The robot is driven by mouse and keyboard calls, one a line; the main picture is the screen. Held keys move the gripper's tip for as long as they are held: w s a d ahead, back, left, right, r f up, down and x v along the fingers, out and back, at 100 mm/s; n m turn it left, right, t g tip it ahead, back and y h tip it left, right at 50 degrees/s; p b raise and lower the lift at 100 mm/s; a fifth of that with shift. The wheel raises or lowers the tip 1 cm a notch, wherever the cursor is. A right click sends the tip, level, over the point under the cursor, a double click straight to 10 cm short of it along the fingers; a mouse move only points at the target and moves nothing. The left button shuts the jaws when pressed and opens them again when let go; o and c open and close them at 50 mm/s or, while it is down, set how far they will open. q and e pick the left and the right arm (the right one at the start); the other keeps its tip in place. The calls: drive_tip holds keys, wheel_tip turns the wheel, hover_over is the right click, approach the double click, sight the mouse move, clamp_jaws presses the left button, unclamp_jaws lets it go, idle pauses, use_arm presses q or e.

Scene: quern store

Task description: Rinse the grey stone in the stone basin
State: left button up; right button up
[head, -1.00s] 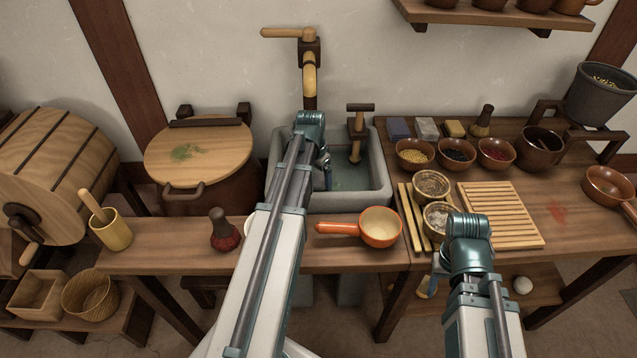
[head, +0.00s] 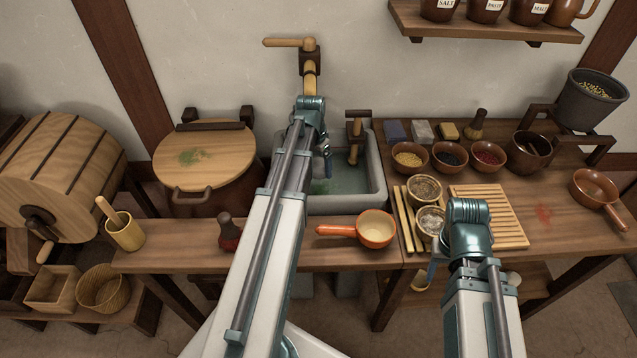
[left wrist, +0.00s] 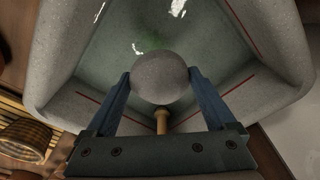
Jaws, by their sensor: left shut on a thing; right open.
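The grey stone (left wrist: 160,77) is round and speckled, held between the two blue fingers of my left gripper (left wrist: 160,75). In the left wrist view it hangs over the inside of the stone basin (left wrist: 75,105); I cannot tell whether it touches the water (left wrist: 185,35). In the head view my left gripper (head: 326,162) is inside the outline of the basin (head: 372,200), and my arm hides the stone. The water has a greenish patch. My right gripper (head: 432,270) is open, low at the table's front edge, its fingers mostly hidden behind its wrist.
An orange pan (head: 375,230) sits in front. Bowls and a slatted rack (head: 505,215) crowd the right. A lidded tub (head: 215,160) stands at left.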

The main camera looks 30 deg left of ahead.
sight(320, 161)
use_arm(q)
drive_tip(key=shift+r+p, duration=3.05)
drive_tip(key=shift+r, duration=0.35)
use_arm(e)
wheel_tip(320, 161, up, 7)
drive_tip(key=shift+f, duration=0.1)
use_arm(q)
wheel_tip(320, 161, up, 4)
drive_tip(key=p, duration=0.4)
use_arm(e)
wheel_tip(320, 161, up, 4)
drive_tip(key=shift+f, duration=0.1)
use_arm(q)
drive_tip(key=shift+f, duration=0.1)
